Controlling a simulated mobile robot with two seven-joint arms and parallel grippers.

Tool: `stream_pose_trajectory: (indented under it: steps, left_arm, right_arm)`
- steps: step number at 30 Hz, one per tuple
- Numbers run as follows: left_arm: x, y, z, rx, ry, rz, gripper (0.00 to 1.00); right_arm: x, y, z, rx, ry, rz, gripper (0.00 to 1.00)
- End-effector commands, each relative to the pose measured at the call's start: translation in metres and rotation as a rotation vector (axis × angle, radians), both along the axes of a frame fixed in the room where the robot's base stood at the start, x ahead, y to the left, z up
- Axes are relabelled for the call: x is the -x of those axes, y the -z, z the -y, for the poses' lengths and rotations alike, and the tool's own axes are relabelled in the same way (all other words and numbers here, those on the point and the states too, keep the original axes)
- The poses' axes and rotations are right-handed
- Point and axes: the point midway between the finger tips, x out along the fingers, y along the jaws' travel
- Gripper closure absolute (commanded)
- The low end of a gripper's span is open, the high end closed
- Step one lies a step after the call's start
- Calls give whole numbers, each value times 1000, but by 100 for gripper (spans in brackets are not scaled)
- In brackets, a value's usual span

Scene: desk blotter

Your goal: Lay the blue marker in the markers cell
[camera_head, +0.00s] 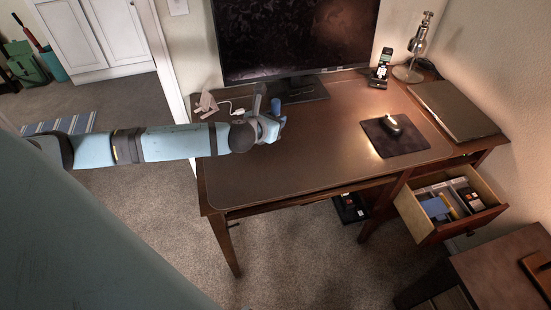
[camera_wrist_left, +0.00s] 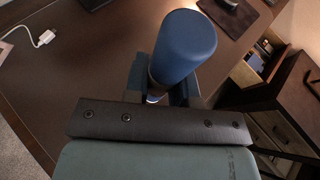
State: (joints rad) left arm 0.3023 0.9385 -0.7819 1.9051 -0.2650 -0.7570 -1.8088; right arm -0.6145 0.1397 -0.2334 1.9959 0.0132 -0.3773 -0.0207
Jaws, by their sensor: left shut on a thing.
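My left gripper (camera_head: 270,126) is shut on the blue marker (camera_head: 276,106) above the left part of the desk. In the left wrist view the marker (camera_wrist_left: 186,48) stands out large from between the fingers (camera_wrist_left: 165,92), its blue end towards the camera. The open drawer (camera_head: 426,232) at the desk's right has a divided tray (camera_head: 449,190) with a blue thing, a yellow thing and dark things in it. I cannot tell which cell is the markers cell. The drawer also shows at the right of the left wrist view (camera_wrist_left: 243,73). My right gripper is not in view.
A monitor (camera_head: 300,35) stands at the back of the desk (camera_head: 300,160). A mouse (camera_head: 392,124) lies on a dark pad (camera_head: 408,140). A phone (camera_head: 382,68), a lamp (camera_head: 416,45) and a closed laptop (camera_head: 455,110) are at the right. The desk's middle is clear.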

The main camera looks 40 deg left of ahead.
Motion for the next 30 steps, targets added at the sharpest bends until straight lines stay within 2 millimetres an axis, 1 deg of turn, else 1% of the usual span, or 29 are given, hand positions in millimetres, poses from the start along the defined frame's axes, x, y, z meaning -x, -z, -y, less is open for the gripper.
stream_pose_trajectory:
  steps: [1,3,9,12,15,19,22,26,30]
  left_arm:
    - [1,18,1,2,-2,-5,98]
    - [1,38,1,2,-2,-7,98]
    - [1,91,1,2,-1,-5,98]
    - [0,111,1,2,-2,-3,98]
    - [0,123,0,1,-2,-2,98]
    - [0,132,0,0,0,-1,98]
    - [1,147,1,1,0,-3,98]
    - [0,162,0,1,-1,-2,98]
    - [0,167,0,0,0,-1,98]
  right_arm:
    - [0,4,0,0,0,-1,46]
    - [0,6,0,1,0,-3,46]
    - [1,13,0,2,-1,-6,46]
    - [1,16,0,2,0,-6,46]
    - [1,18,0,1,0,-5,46]
    - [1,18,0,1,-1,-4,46]
    - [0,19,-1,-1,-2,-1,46]
    - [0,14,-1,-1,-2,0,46]
    - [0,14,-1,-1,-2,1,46]
